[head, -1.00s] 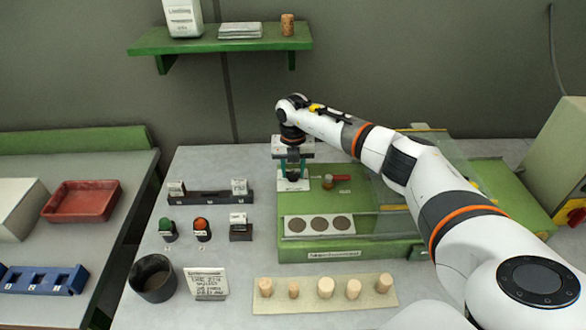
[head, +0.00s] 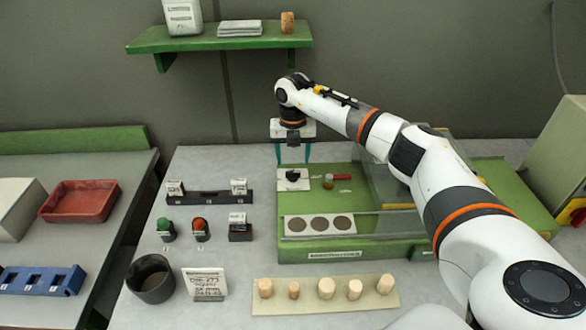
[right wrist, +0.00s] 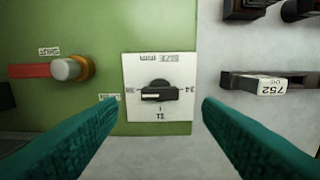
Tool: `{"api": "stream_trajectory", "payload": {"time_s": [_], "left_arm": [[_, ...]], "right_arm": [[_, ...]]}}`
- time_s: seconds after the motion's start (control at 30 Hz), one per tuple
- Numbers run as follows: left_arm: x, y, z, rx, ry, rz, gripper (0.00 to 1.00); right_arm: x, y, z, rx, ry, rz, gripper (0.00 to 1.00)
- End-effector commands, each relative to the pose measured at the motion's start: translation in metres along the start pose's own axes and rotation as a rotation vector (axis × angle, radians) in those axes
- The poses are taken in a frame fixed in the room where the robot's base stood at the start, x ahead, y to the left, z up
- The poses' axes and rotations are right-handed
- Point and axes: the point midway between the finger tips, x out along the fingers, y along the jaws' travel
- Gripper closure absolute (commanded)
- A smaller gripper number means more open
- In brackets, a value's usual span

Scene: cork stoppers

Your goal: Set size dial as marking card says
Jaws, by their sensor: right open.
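The size dial is a black bar-shaped knob (right wrist: 160,93) on a white plate (right wrist: 180,70) marked "SIZE mm". In the right wrist view it appears upside down, with the bar lying across the picture. The dial plate also shows in the head view (head: 300,184). My right gripper (head: 293,156) is open and empty above the dial, its teal fingers (right wrist: 159,100) apart on either side of the knob, not touching it. A handwritten card (head: 205,282) stands at the front left; its text is unreadable. My left gripper is not in view.
The green machine (head: 345,248) carries a red lever (head: 341,177), a round knob (head: 328,182) and a plate with three dark discs (head: 319,225). Corks on a board (head: 326,308) and a dark cup (head: 152,278) lie in front.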

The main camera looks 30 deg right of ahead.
Motion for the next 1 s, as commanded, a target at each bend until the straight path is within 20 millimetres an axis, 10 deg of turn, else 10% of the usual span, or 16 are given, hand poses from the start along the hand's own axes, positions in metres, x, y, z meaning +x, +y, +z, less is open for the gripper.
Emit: {"api": "stream_trajectory", "payload": {"time_s": [0.4,1.0], "left_arm": [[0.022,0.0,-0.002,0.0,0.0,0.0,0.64],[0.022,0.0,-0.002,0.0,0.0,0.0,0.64]], "right_arm": [[-0.069,0.0,-0.001,0.001,0.003,-0.001,0.4],[-0.074,0.0,0.0,0.001,0.0,0.0,0.4]]}}
